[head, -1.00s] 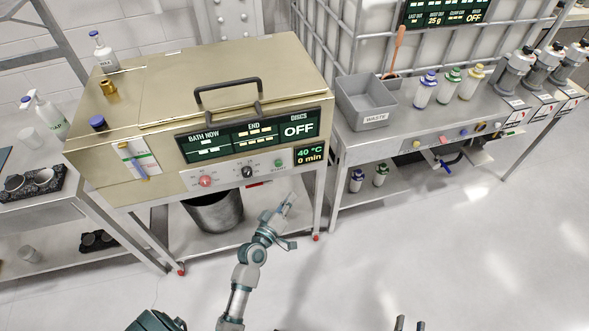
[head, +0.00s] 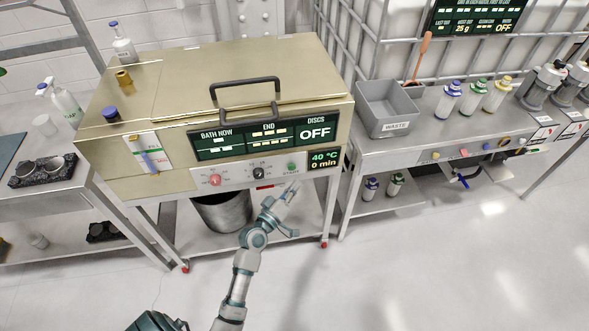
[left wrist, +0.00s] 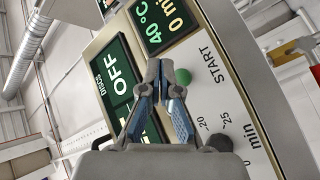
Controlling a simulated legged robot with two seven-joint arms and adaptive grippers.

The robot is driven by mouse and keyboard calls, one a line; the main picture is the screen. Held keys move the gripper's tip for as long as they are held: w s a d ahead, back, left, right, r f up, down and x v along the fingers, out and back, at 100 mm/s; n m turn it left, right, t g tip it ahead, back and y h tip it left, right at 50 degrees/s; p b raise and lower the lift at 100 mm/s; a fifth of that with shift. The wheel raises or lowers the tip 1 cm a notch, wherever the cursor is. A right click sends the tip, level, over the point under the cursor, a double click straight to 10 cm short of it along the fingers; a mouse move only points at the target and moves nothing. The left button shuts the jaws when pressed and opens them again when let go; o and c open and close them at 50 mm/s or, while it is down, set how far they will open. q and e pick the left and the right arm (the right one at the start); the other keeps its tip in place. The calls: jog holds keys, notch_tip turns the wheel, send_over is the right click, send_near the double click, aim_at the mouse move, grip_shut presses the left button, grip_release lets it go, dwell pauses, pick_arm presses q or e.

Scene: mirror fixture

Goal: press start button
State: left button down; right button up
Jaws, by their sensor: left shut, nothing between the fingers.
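The green start button (head: 291,165) is on the light control panel of the gold bath machine (head: 250,85), below its display. In the left wrist view the green button (left wrist: 183,76) shows just right of my fingertips, beside the word START. My left gripper (head: 294,187) is shut and empty, just below and in front of the button in the head view. In the left wrist view the closed fingertips of the left gripper (left wrist: 160,70) point at the panel. Whether they touch it cannot be told. My right gripper is not in view.
A red knob (head: 215,180) and a black knob (head: 258,173) sit left of the button. A metal bucket (head: 222,212) stands under the machine. A grey waste bin (head: 385,108) is on the bench to the right. The floor in front is clear.

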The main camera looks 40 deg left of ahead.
aim_at(292, 168)
pick_arm(q)
jog(key=shift+w+a, duration=1)
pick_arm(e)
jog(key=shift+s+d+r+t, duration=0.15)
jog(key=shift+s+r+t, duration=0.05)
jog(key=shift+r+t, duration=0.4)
pick_arm(q)
jog(key=shift+a, duration=0.3)
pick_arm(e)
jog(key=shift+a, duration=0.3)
pick_arm(q)
jog(key=shift+d, duration=0.2)
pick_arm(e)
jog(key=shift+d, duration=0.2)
pick_arm(q)
jog(key=shift+a, duration=0.15)
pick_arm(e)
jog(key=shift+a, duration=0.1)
pick_arm(q)
jog(key=shift+w+a+r, duration=0.1)
jog(key=shift+w+a, duration=0.15)
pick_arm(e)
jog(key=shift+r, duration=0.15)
